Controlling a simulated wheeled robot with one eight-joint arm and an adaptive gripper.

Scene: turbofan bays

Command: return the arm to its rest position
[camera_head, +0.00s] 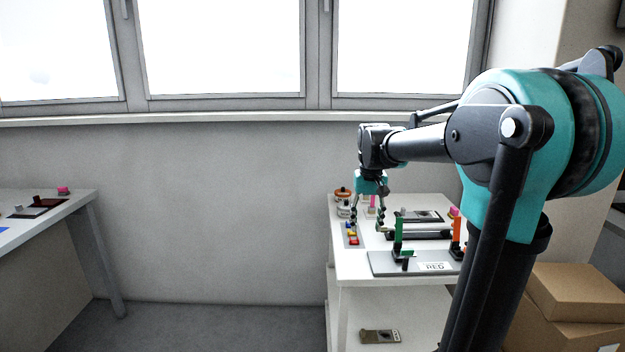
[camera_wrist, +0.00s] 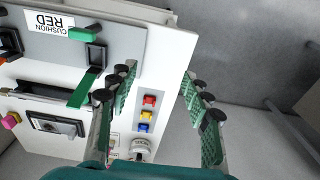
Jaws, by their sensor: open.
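My arm, teal and black, reaches from the right side of the head view over a white bench (camera_head: 352,270). My gripper (camera_head: 367,228) points down over the left part of that bench. In the wrist view, my gripper (camera_wrist: 158,78) shows two green-padded fingers spread apart with nothing between them. Between and below the fingers, a small strip with red, yellow and blue blocks (camera_wrist: 147,113) lies on the bench. It also shows in the head view (camera_head: 352,235), beside the gripper. The height of the fingertips above the bench is hard to tell.
A grey plate labelled "CUSHION RED" (camera_head: 385,264) carries green and orange upright parts. Round containers (camera_head: 343,194) stand at the bench's back left. Another table (camera_head: 70,212) is at far left, with open floor (camera_head: 215,325) between. Cardboard boxes (camera_head: 575,295) stand at right.

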